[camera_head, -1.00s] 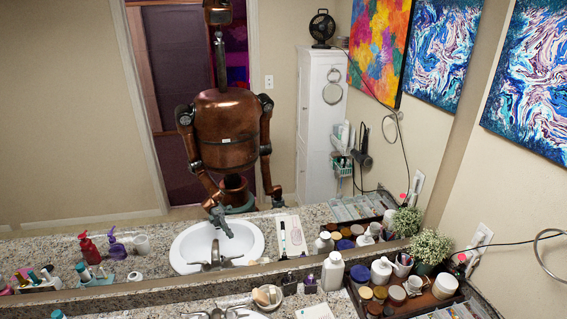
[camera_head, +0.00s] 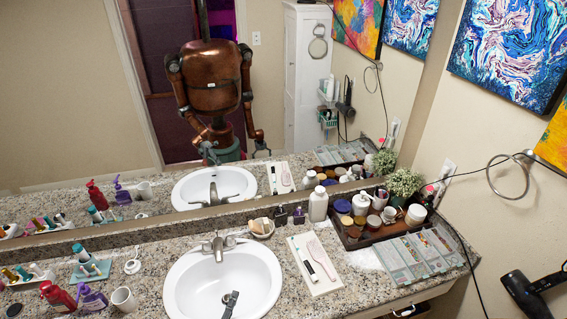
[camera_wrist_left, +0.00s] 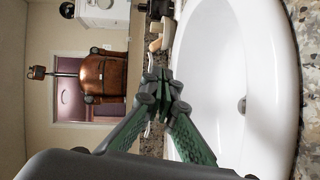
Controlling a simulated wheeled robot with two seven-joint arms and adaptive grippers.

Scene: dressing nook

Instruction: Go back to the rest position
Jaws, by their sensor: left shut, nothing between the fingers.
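My left gripper (camera_head: 230,304) shows at the bottom edge of the head view, over the white sink basin (camera_head: 186,290). In the left wrist view its green and grey fingers (camera_wrist_left: 157,82) are closed together with nothing between them, beside the rim of the sink (camera_wrist_left: 285,70). The rest of the left arm is out of the head view. My right gripper does not show directly.
Left of the sink stand a red pump bottle (camera_head: 57,297), a purple one (camera_head: 92,297) and a white cup (camera_head: 123,299). A faucet (camera_head: 218,246) rises behind the basin. Right are a white tray (camera_head: 327,287), a dark tray of jars and a clear organizer (camera_head: 420,252). A hair dryer (camera_head: 530,292) is far right.

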